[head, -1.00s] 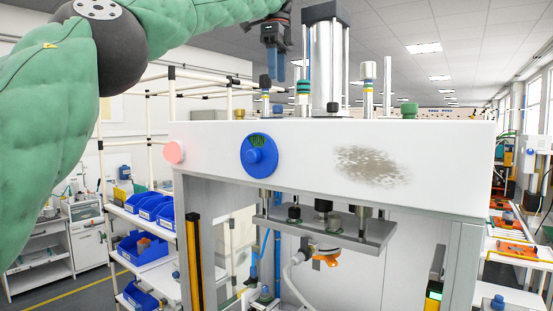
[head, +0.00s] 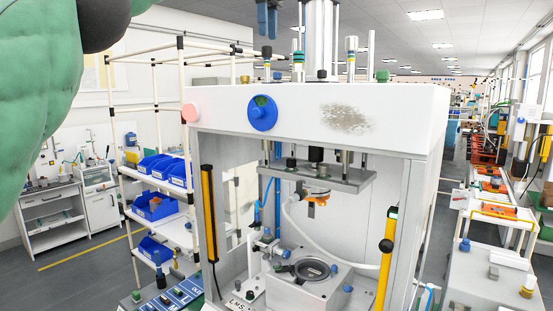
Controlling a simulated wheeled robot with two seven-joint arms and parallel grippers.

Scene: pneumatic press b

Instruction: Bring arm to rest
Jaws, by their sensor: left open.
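My left arm, in a green padded cover, fills the upper left of the head view. My left gripper (head: 267,18) hangs at the top edge, above the press and left of its cylinder; its fingers point down, they hold nothing that I can see, and its upper part is cut off. The pneumatic press (head: 400,115) stands in the middle with a white top beam. My right gripper is not in view.
Below the press plate (head: 320,178) is a grey fixture (head: 318,285) with a dark round seat. Yellow light-curtain bars (head: 209,210) stand at both sides. A shelf with blue bins (head: 155,207) is to the left. Open floor (head: 85,265) lies at the lower left.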

